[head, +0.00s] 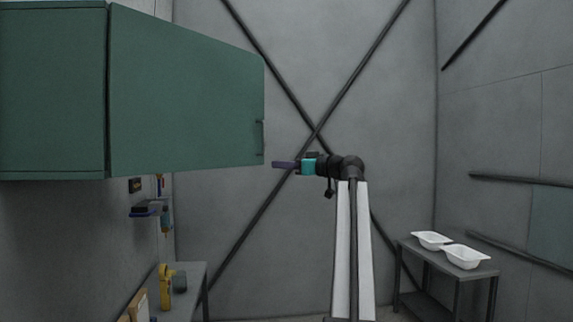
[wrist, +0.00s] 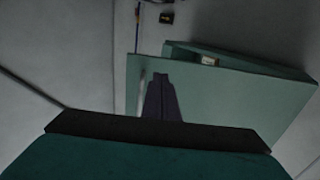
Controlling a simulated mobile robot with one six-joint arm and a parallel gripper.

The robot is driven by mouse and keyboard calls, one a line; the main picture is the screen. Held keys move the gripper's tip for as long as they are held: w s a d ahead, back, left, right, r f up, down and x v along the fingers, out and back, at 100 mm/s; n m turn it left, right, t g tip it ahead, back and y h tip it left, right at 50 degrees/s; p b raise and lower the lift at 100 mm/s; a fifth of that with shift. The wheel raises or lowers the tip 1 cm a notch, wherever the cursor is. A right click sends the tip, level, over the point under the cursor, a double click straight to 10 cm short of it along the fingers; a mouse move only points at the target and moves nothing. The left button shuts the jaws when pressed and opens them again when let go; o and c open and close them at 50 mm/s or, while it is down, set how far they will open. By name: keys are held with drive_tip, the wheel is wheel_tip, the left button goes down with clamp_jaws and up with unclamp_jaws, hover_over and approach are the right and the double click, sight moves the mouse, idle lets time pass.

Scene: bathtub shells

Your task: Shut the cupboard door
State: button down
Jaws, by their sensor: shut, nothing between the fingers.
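The green cupboard (head: 52,95) hangs at the upper left in the head view. Its door (head: 180,95) stands open, swung out from the cupboard, with a dark handle (head: 260,137) near its free edge. My gripper (head: 275,164) is shut and empty, just right of that free edge and a little below the handle. In the wrist view the purple fingers (wrist: 162,82) lie together in front of the door panel (wrist: 230,105). Behind it the cupboard (wrist: 190,48) shows a gap with a small object (wrist: 209,61) inside. Whether the fingers touch the door I cannot tell.
Below the cupboard are a wall shelf (head: 147,210) with tools and a grey bench (head: 190,283) with a yellow tool (head: 166,285). Two white tubs (head: 465,257) stand on a table (head: 440,262) at the right. The space around my arm looks clear.

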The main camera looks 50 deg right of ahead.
drive_tip(key=p, duration=0.3)
approach(251, 163)
drive_tip(key=w, duration=0.2)
drive_tip(key=w+a, duration=0.1)
drive_tip(key=w, duration=0.1)
drive_tip(key=shift+w, duration=0.3)
drive_tip(key=shift+w+a+f, duration=0.1)
drive_tip(key=shift+w+a, duration=0.05)
drive_tip(key=shift+w, duration=0.7)
drive_tip(key=shift+w, duration=0.1)
